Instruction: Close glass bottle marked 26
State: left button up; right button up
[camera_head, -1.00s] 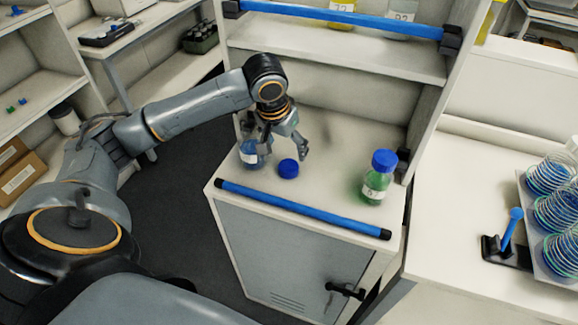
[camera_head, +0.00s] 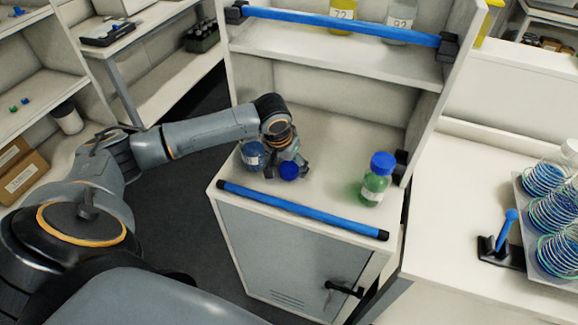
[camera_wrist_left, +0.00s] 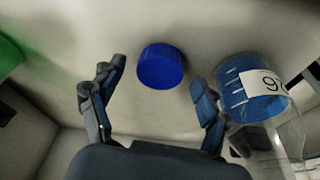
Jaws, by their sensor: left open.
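A glass bottle (camera_head: 253,154) with blue liquid stands on the cabinet's worktop, partly behind my left wrist. In the left wrist view the bottle (camera_wrist_left: 250,95) is at the right, outside my fingers, and its label shows only in part. A blue cap (camera_head: 289,170) lies loose on the worktop just right of the bottle. My left gripper (camera_head: 291,163) is low over the worktop beside the cap. In the left wrist view the gripper (camera_wrist_left: 155,100) is open and empty, with the cap (camera_wrist_left: 160,66) ahead, between the lines of its fingers. My right gripper is not in view.
A capped green bottle (camera_head: 376,179) stands to the right on the same worktop. A blue bar (camera_head: 300,210) runs along the front edge. A shelf with a blue rail (camera_head: 340,25) and bottles is above. The worktop between cap and green bottle is clear.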

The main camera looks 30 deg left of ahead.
pick_arm(q)
jog(key=shift+f, duration=0.3)
jog(key=shift+c, duration=0.3)
jog(key=c, duration=0.9)
jog(key=shift+o, duration=0.2)
jog(key=shift+r, duration=0.1)
jog(key=shift+w+r+b, duration=0.1)
jog(key=shift+r+b, duration=0.35)
jog(key=shift+r, duration=0.05)
jog(key=s+d+r+b, duration=0.3)
jog(key=s+d+r, duration=0.1)
jog(key=s+r, duration=0.8)
jog(key=shift+s+d, duration=0.2)
jog(key=shift+s, duration=0.5)
